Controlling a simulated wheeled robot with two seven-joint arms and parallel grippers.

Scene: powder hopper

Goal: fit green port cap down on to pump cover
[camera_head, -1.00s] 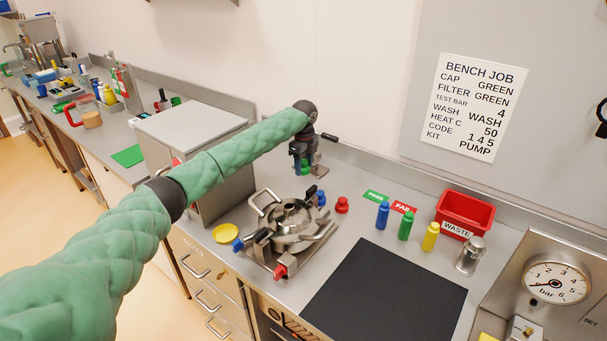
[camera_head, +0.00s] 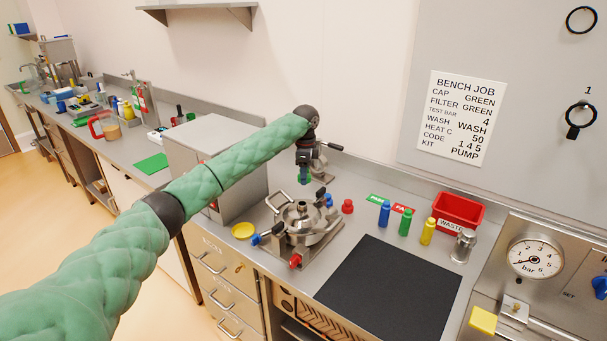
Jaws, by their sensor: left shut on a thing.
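My left gripper (camera_head: 304,172) hangs fingers-down at the end of the green-sleeved arm, behind and just above the pump in this view. It is shut on the green port cap (camera_head: 304,181), which is small and partly hidden by the fingers. The steel pump cover (camera_head: 302,211) is the round top of the pump, with clamps and handles around it. The cap shows just above the cover's top fitting; I cannot tell whether they touch. My right gripper is not in view.
A red cap (camera_head: 347,206) and a blue cap (camera_head: 328,200) are right of the pump. Blue, green and yellow bottles stand before the red waste bin (camera_head: 457,211). A yellow disc (camera_head: 243,230) lies left. A steel box stands behind the arm. The black mat (camera_head: 388,288) is clear.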

